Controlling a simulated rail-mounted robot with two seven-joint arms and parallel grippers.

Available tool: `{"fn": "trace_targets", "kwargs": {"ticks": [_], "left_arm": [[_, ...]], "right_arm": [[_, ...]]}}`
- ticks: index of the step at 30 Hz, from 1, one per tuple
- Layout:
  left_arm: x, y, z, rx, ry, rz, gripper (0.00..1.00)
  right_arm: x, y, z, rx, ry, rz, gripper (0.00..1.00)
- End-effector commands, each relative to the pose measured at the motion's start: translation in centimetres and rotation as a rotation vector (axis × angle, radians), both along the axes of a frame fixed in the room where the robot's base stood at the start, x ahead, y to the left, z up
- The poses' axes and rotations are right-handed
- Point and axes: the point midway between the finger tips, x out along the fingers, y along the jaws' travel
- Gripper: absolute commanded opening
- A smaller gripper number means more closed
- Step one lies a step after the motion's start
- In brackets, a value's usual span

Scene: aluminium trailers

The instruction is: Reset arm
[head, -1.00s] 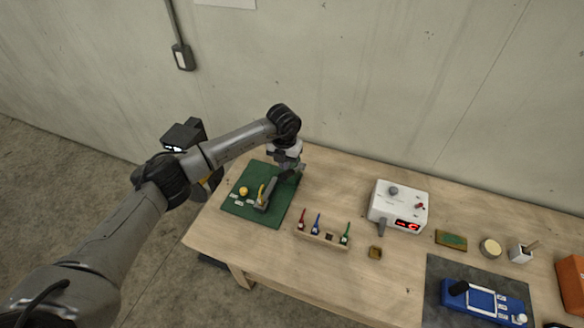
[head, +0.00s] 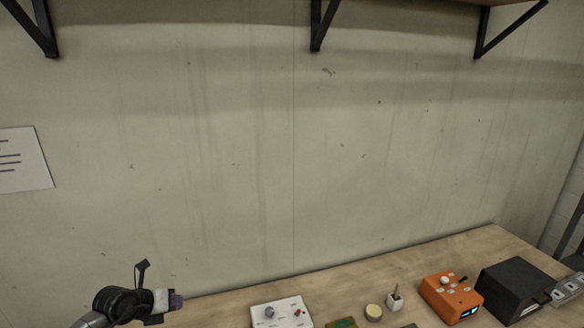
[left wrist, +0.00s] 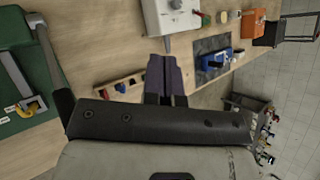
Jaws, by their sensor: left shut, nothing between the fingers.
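My left arm comes in at the bottom left of the head view. Its gripper (head: 176,301) is above the back left part of the workbench, near the wall, and only its end and wrist show. In the left wrist view the dark fingers of this gripper (left wrist: 165,72) are together and empty, above bare wood between the small tool rack (left wrist: 120,84) and the dark grey mat (left wrist: 212,45). My right gripper is in neither view.
A white station box (head: 281,312) stands near my left gripper. An orange box (head: 451,296) and a black box (head: 515,290) stand further right. The left wrist view shows a green mat (left wrist: 35,125) and a blue instrument (left wrist: 218,60). Brackets (head: 317,22) hold a shelf above.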

Motion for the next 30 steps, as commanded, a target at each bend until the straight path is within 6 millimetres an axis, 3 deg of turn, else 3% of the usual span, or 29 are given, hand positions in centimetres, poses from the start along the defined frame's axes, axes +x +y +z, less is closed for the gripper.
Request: {"fn": "trace_targets", "kwargs": {"ticks": [3, 7, 11, 15, 18, 20, 23, 26, 30], "left_arm": [[1.7, -3.3, 5.2, -0.195, -0.247, -0.010, 0.00], [2.4, -5.6, 12.4, -0.435, -0.511, 0.033, 0.00], [1.6, -6.2, 20.2, -0.698, -0.745, 0.135, 0.00], [-0.4, -5.5, 27.6, -1.003, -0.929, 0.307, 0.00], [-2.4, -4.4, 30.8, -1.223, -0.984, 0.479, 0.00], [-3.6, -3.8, 31.4, -1.347, -0.973, 0.602, 0.00], [-5.7, -3.1, 30.1, -1.527, -0.876, 0.845, 0.00], [-8.3, -3.4, 26.3, -1.652, -0.670, 1.119, 0.00], [-13.9, -5.9, 18.1, -1.703, -0.235, 1.470, 0.00]], "right_arm": [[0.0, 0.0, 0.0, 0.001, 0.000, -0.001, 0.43], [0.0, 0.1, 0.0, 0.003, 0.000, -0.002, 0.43], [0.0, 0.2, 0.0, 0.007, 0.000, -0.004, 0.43], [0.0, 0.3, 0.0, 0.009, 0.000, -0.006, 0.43], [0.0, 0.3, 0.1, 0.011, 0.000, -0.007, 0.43], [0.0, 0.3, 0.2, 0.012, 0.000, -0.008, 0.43], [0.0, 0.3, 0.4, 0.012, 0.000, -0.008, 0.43], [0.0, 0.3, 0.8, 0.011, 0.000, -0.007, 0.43], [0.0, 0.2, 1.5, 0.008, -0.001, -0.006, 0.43]]}}
